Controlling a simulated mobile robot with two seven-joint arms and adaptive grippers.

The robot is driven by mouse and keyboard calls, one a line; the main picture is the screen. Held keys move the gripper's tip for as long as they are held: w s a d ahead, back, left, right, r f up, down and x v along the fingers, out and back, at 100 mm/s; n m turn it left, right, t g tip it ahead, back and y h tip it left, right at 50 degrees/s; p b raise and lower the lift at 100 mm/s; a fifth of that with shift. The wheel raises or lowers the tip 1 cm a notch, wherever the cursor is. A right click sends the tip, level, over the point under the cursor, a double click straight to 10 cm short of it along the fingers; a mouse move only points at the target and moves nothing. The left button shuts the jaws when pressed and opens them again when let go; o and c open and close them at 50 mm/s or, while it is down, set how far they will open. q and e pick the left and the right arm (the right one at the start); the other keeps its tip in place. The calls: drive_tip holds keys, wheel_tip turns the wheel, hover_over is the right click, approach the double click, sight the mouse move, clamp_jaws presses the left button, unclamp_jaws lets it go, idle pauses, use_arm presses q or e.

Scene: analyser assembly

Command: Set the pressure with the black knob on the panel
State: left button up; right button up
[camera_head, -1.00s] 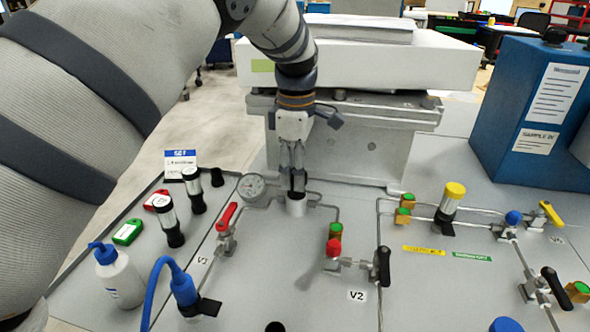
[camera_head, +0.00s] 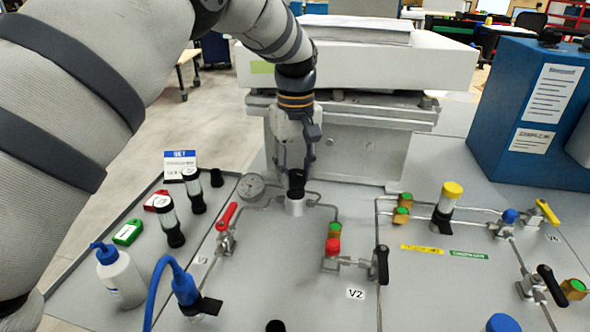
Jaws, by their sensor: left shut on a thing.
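The black knob (camera_head: 296,184) sits upright on a silver regulator body (camera_head: 294,207) at the back of the grey panel (camera_head: 300,275). My left gripper (camera_head: 295,172) reaches down from above and is shut on the knob. Its fingers partly hide the knob's top. A round pressure gauge (camera_head: 251,187) stands just left of the regulator, joined to it by tubing; its needle is too small to read. My right gripper is not in view.
A red-handled valve (camera_head: 227,222) and a black-handled valve (camera_head: 380,264) stand in front of the regulator. A white squeeze bottle (camera_head: 120,277) and black-capped vials (camera_head: 169,220) are at left. A blue box (camera_head: 527,120) stands at back right, and a white-topped machine (camera_head: 350,60) behind.

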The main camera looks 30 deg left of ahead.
use_arm(q)
drive_tip(key=m, duration=0.7)
drive_tip(key=shift+f, duration=0.1)
drive_tip(key=m, duration=0.6)
drive_tip(key=shift+d+m, duration=0.1)
drive_tip(key=shift+m, duration=0.3)
drive_tip(key=m, duration=1.2)
drive_tip(key=shift+s, duration=0.1)
drive_tip(key=shift+m, duration=0.3)
drive_tip(key=o, duration=1.2)
drive_tip(key=shift+c, duration=0.2)
